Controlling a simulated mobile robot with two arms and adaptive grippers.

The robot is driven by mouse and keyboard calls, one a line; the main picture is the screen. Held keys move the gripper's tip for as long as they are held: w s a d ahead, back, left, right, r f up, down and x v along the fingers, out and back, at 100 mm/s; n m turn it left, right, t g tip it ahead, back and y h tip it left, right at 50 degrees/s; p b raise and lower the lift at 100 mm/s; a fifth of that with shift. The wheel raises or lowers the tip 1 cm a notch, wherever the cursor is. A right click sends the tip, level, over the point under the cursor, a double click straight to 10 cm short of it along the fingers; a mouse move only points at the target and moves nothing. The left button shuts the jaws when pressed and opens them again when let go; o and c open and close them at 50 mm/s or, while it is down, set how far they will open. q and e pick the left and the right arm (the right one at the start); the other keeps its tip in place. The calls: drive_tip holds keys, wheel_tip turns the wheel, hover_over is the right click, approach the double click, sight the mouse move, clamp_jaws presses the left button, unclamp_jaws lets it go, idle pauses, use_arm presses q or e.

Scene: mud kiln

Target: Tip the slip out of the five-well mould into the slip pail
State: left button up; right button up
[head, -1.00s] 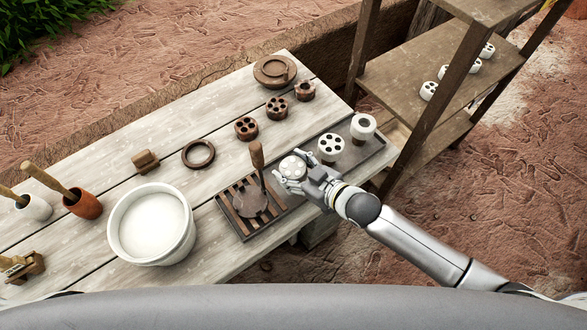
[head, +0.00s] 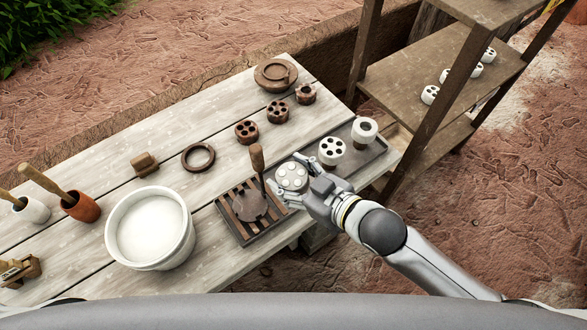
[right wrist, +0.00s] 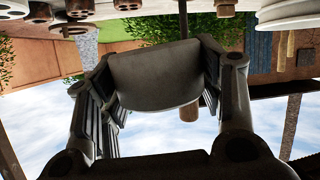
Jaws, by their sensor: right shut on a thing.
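The five-well mould (head: 292,177) is white and round, with pale slip filling its wells in the head view. My right gripper (head: 308,180) is shut on its sides, and the mould looks upright and level, raised over the table near the slatted rack. In the right wrist view the mould's grey side (right wrist: 155,75) sits between the fingers. The slip pail (head: 183,250) is a white bucket to the left in the head view, holding white slip. My left gripper is not in view.
A slatted rack (head: 226,206) with an upright wooden-handled tool stands between mould and pail. A brown ring (head: 198,156) and several brown moulds lie behind. A wooden shelf (head: 420,70) stands right.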

drive_tip(key=s+r+p, duration=0.4)
drive_tip(key=s+r, duration=0.3)
drive_tip(key=r, duration=0.1)
drive_tip(key=shift+a+p, duration=0.15)
drive_tip(key=shift+p, duration=0.25)
idle(0.5)
